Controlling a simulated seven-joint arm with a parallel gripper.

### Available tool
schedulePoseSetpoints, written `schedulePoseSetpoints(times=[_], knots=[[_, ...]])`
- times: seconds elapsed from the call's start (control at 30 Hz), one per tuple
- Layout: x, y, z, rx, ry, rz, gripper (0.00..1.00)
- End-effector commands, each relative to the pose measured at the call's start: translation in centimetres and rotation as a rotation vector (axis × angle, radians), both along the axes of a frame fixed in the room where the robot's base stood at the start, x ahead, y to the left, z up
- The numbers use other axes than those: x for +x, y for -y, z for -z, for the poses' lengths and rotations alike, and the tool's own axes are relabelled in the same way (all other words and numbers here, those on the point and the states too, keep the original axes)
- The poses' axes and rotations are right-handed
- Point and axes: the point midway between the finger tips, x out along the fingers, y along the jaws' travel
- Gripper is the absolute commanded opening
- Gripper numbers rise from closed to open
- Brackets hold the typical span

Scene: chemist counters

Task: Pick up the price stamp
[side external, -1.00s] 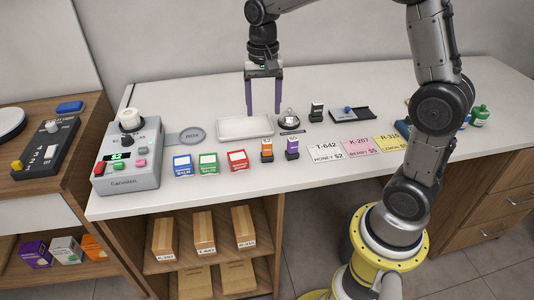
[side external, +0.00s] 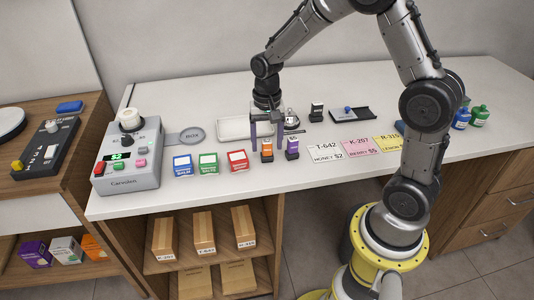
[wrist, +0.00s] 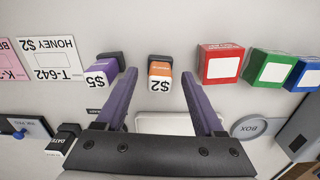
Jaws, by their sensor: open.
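Two price stamps stand side by side on the white counter. The orange "$2" stamp (side external: 267,156) has a black end and also shows in the wrist view (wrist: 160,76). The purple "$5" stamp (side external: 292,154) stands just to its right; in the wrist view it is on the left (wrist: 102,70). My gripper (side external: 267,147) points down with its purple fingers open and empty. In the wrist view, the orange stamp appears between the fingertips (wrist: 160,72), and the purple stamp lies outside the left finger. I cannot tell whether the fingertips are level with the orange stamp's top.
Red (side external: 237,161), green (side external: 208,163) and blue (side external: 183,165) boxes stand to the left. A black date stamp (side external: 316,112) and ink pad (side external: 352,114) are farther back. Price cards (side external: 325,153) lie right.

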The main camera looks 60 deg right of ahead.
Motion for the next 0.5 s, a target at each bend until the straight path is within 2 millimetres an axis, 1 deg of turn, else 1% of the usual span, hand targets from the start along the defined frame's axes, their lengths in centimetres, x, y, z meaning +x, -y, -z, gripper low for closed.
schedulePoseSetpoints(times=[0.17,0.27,0.3,0.47,0.5], knots=[[-0.01,-0.01,0.02,0.0,0.0,0.0,0.7],[-0.01,-0.01,0.0,0.0,0.0,0.0,0.54],[-0.01,-0.01,0.0,0.0,0.0,0.0,0.47],[0.0,0.0,-0.01,0.0,0.0,0.0,0.18],[-0.01,-0.01,-0.01,0.0,0.0,0.0,0.11]])
